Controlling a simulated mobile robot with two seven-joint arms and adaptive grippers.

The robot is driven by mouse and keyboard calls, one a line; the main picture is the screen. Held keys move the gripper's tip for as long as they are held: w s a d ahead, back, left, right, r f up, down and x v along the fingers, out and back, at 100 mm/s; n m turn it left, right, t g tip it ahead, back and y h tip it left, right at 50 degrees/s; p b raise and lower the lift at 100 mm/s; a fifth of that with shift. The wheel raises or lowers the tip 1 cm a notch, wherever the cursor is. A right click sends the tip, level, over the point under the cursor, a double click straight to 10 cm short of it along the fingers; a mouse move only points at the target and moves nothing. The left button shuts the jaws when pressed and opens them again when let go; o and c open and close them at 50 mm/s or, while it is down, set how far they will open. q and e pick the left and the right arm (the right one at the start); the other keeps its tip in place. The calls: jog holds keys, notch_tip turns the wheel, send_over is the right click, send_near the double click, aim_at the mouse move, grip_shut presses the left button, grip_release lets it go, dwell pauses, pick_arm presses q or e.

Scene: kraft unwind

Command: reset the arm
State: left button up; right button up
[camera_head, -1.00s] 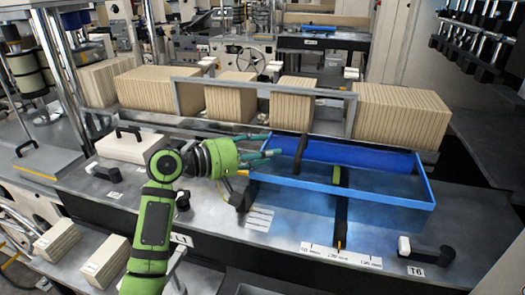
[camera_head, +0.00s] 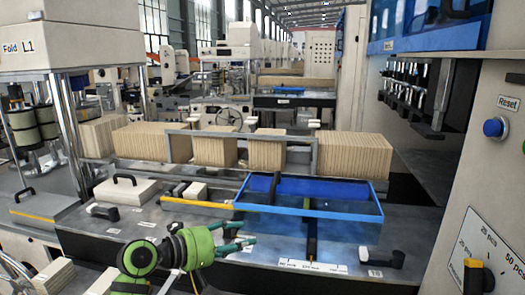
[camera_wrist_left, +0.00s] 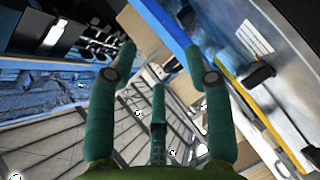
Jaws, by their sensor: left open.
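My left gripper (camera_head: 243,244) is green with teal fingers. In the head view it is low in the picture, over the front of the grey bench (camera_head: 180,213), with its fingers pointing right. My right gripper is in neither view.
Stacks of kraft boards (camera_head: 352,155) stand behind a grey frame (camera_head: 314,155). A white box with a black handle (camera_head: 127,192) lies at left. A machine panel with a blue button (camera_head: 494,127) rises at right.

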pick_arm(q)
jog(key=s+a+f+m+g+y, duration=0.1)
jog(key=s+a+f+y, duration=0.15)
jog(key=f, duration=0.95)
jog(key=s+a+f+m+g+y, duration=0.1)
jog(key=s+a+f+y, duration=0.1)
jog(key=s+f, duration=0.45)
jog(key=s+a+f+m+g+y, duration=0.1)
jog(key=s+a+f+m+y, duration=0.15)
jog(key=s+f, duration=0.35)
jog(key=s+a+f+m+g+y, duration=0.1)
jog(key=s+a+f+y, duration=0.15)
jog(key=s, duration=0.65)
jog(key=s+a+f+m+g+y, duration=0.1)
jog(key=s+a+g+y, duration=0.2)
jog(key=s, duration=0.7)
notch_tip(320, 180, down, 22)
jog(key=a+f, duration=0.1)
jog(key=s+a+f+g+b, duration=0.1)
jog(key=s+a+f, duration=0.2)
jog(key=s+f, duration=1.2)
jog(key=shift+s+f+m, duration=0.25)
jog(key=shift+s+m, duration=0.1)
jog(key=shift+s, duration=0.75)
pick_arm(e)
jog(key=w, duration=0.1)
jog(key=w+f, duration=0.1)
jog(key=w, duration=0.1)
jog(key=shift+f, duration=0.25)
